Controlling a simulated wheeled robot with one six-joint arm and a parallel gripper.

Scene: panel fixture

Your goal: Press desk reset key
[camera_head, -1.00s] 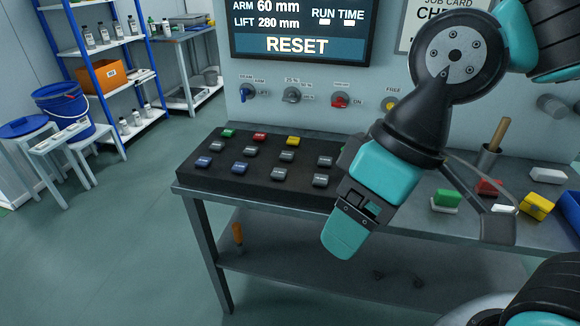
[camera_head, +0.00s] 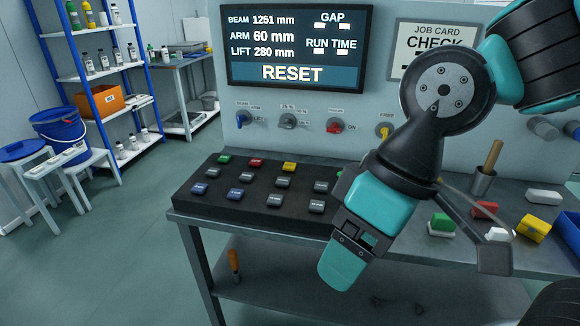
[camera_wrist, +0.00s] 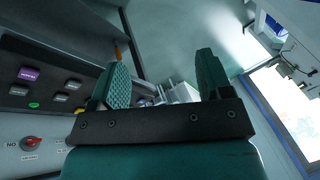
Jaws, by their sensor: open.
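A black key desk (camera_head: 185,207) on the bench carries rows of small keys: a green key (camera_head: 224,158), a red key (camera_head: 256,163), a yellow key (camera_head: 289,167), and several blue and grey ones. Their labels are too small to read, so I cannot tell which is the reset key. My gripper (camera_head: 352,255) is open and empty, pointing down by the desk's right front corner, and my arm hides the desk's right end. In the wrist view, my two fingers (camera_wrist: 163,85) stand apart with nothing between them; part of the key desk (camera_wrist: 55,62) shows at left.
A wall screen (camera_head: 296,45) reads RESET, with BEAM 1251, ARM 60 and LIFT 280 mm. Below it is a row of knobs, including a red switch (camera_head: 335,126). Colored blocks and a cup (camera_head: 482,183) occupy the bench's right side. Open floor lies left of the bench.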

